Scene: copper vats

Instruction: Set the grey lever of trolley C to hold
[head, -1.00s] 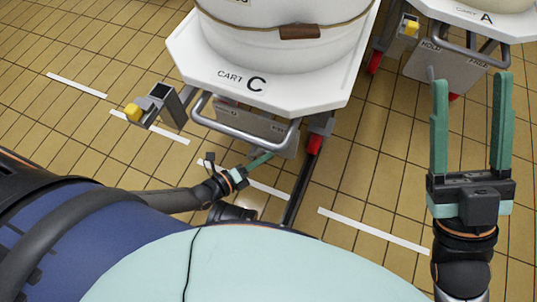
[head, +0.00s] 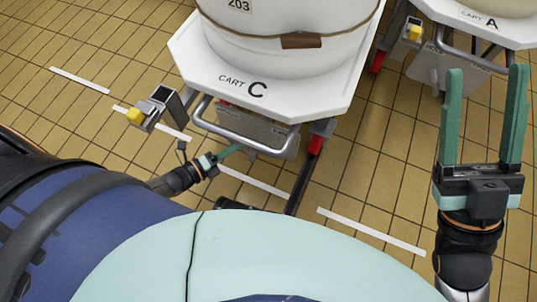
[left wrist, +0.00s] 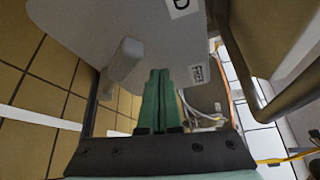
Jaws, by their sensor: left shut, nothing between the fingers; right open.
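Trolley C (head: 290,107) is white with "CART C" on its front edge and a bar handle below. Under the handle is a grey plate (head: 262,133); it also shows in the left wrist view (left wrist: 80,22). There the grey lever (left wrist: 122,62) stands out from the plate, left of my fingertips. A label ending in "D" is at the top and a "FREE" label is right of the fingers. My left gripper (head: 232,150) is shut and empty, close beside the lever (left wrist: 160,75); contact cannot be told. The lever is not clear in the head view. My right gripper (head: 485,120) is open and empty.
Trolley A (head: 480,22) stands at the upper right, near my right gripper. Trolley C's handle (head: 240,138) is close to my left gripper. A post with a yellow block (head: 135,116) stands left of trolley C.

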